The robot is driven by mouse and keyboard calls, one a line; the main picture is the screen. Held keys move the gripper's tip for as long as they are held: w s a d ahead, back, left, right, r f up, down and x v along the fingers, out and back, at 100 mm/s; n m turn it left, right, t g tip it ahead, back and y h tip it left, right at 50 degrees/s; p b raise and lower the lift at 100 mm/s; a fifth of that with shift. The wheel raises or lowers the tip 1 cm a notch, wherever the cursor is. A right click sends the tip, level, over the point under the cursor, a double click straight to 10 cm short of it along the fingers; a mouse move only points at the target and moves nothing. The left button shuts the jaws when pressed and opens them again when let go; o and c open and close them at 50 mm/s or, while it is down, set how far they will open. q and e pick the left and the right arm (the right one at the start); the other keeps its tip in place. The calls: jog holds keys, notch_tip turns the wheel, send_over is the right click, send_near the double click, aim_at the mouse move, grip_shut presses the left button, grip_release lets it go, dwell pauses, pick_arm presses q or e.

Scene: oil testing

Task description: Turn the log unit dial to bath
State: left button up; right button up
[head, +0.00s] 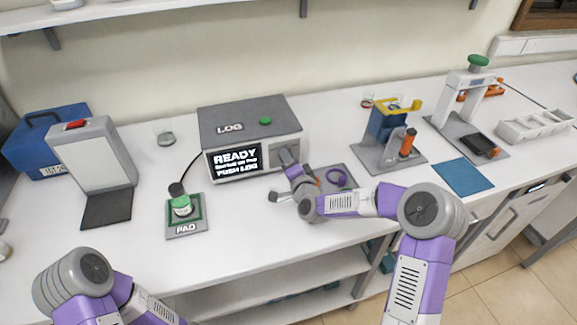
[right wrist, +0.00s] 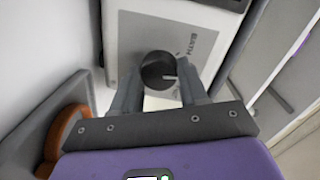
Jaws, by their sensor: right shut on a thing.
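The log unit (head: 225,128) is a grey box at the back middle of the bench, with a lit screen (head: 236,163) reading "READY" and "PUSH LOG" and a green button (head: 265,121) on top. Its dark round dial (right wrist: 158,70) shows in the right wrist view, with a light pointer line and the label "BATH" (right wrist: 203,42) beside it. My right gripper (right wrist: 158,92) is at the unit's front right, its fingers on both sides of the dial and shut on it. In the head view my right gripper (head: 290,163) hides the dial. My left gripper is out of view.
A pad (head: 186,228) with a green-topped jar (head: 181,205) stands left of the unit, joined to it by a cable. A blue and yellow stand (head: 385,130) is farther right. The front left bench is clear.

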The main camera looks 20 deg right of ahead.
jog(key=n+b, duration=0.3)
jog(key=n, duration=0.1)
jog(key=shift+a, duration=0.1)
jog(key=shift+n+h+b, duration=0.5)
jog(key=shift+n+b, duration=0.35)
jog(key=shift+n, duration=0.65)
jog(key=o, duration=1.1)
jog(key=shift+c, duration=0.2)
jog(key=shift+s, duration=0.1)
jog(key=s, duration=0.7)
jog(key=shift+s+r, duration=0.2)
jog(key=shift+r, duration=0.1)
jog(key=shift+s+f, duration=0.1)
